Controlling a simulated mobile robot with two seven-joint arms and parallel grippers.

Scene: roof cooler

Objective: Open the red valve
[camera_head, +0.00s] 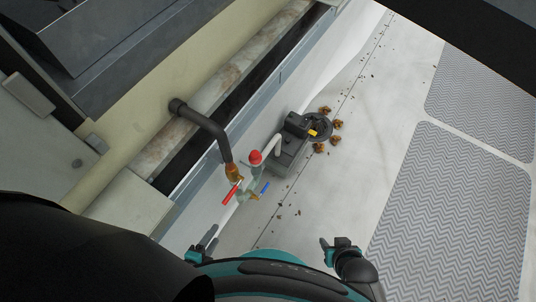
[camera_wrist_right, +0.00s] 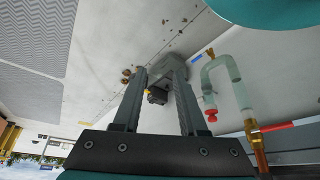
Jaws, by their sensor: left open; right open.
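The red valve has a red lever handle (camera_head: 230,194) on a brass fitting (camera_head: 232,172) at the end of a black pipe, near the middle of the head view. In the right wrist view the red handle (camera_wrist_right: 277,127) is at the lower right, outside my fingers. My left gripper (camera_head: 210,236) is below the valve in the head view, empty and apart from it. My right gripper (camera_head: 326,244) is to the lower right, also apart from the valve. In the right wrist view its two fingers (camera_wrist_right: 160,72) stand spread with nothing held between them.
A blue lever (camera_head: 265,187) and a red-capped pipe part (camera_head: 255,157) sit close to the red handle. A black pump box (camera_head: 289,155) and round drain (camera_head: 317,127) with brown leaves lie beyond. Grey textured mats (camera_head: 440,215) lie right. A wall ledge (camera_head: 205,95) runs along the left.

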